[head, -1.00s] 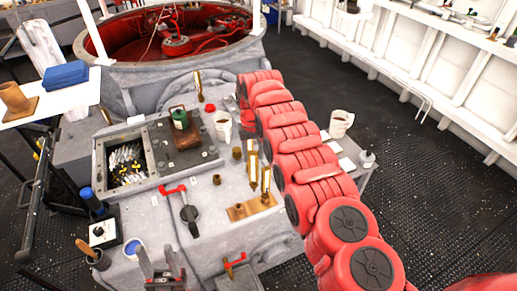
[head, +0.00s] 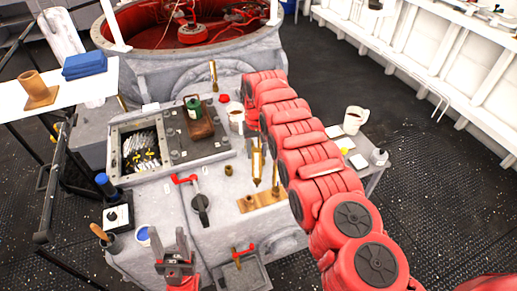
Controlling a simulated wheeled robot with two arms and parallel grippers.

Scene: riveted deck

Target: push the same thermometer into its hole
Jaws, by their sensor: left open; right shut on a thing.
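A brass thermometer (head: 256,165) is upright above the wooden rack (head: 251,203), beside the red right arm. My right gripper (head: 262,137) is mostly hidden by its own arm and is shut on this thermometer near its top. Whether the thermometer's lower end touches anything is too small to tell. A second brass thermometer (head: 275,178) stands in the rack, just right of it. Another brass thermometer (head: 213,75) stands upright farther back on the grey housing. My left gripper (head: 177,246) is open and empty over the near edge of the housing.
A red-handled valve (head: 196,195) and small brass fittings (head: 228,199) are on the housing top. An open box of metal parts (head: 140,150), a green lantern-like item (head: 194,107) and a white mug (head: 236,117) are behind.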

